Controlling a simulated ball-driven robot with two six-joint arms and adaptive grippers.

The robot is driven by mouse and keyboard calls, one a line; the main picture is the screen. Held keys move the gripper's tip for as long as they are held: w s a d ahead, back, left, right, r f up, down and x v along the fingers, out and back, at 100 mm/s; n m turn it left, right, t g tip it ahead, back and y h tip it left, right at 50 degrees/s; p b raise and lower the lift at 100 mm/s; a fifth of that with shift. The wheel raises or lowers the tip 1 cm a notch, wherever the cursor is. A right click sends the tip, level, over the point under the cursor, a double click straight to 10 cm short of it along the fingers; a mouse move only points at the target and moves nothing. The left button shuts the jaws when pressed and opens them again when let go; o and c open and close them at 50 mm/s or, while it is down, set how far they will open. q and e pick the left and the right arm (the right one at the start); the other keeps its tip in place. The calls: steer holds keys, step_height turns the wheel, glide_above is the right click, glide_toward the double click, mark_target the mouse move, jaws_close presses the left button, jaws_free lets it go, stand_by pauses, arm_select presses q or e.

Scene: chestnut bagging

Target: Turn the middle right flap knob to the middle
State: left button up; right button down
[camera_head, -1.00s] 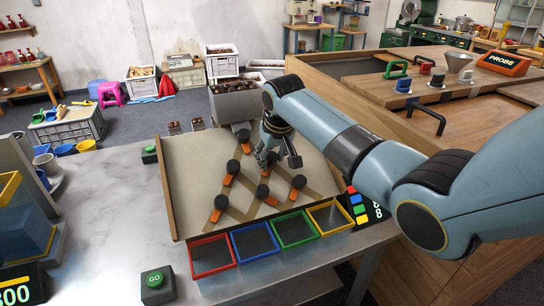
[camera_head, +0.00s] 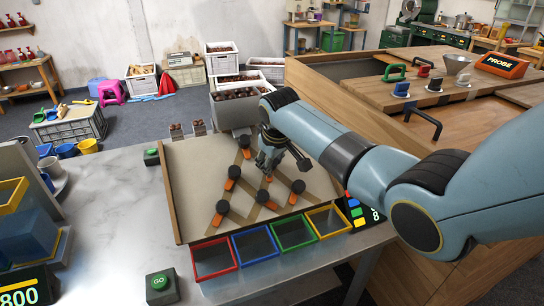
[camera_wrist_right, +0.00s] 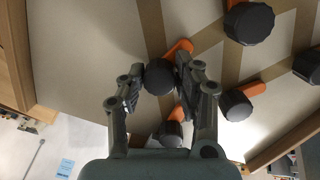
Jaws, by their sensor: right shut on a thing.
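The tan sloped board (camera_head: 190,215) carries several round black knobs with orange flaps. My right gripper (camera_head: 266,170) is over the middle right knob and mostly hides it in the head view. In the right wrist view, my right gripper (camera_wrist_right: 160,82) has its two fingers on either side of this middle right knob (camera_wrist_right: 159,76), shut on it. Its orange flap (camera_wrist_right: 179,48) points to the upper right there. The middle left knob (camera_head: 234,171) stands to the left, and the top knob (camera_head: 244,142) above. My left gripper is not in view.
The bottom row holds a left knob (camera_head: 222,207), a middle knob (camera_head: 262,197) and a right knob (camera_head: 298,187). Red (camera_head: 213,272), blue, green and yellow rimmed bins line the board's front edge. A grey chestnut bin (camera_head: 236,112) stands behind the board. A green GO button (camera_head: 159,283) is front left.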

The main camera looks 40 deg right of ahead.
steer(key=shift+r+n+p, duration=0.1)
steer(key=shift+n+p, duration=0.9)
steer(key=shift+n, duration=0.8)
steer(key=c, duration=0.9)
jaws_free()
steer(key=shift+c, duration=0.2)
steer(key=v, duration=1.1)
steer(key=shift+s+a+r, duration=0.25)
steer(key=shift+a+r, duration=0.05)
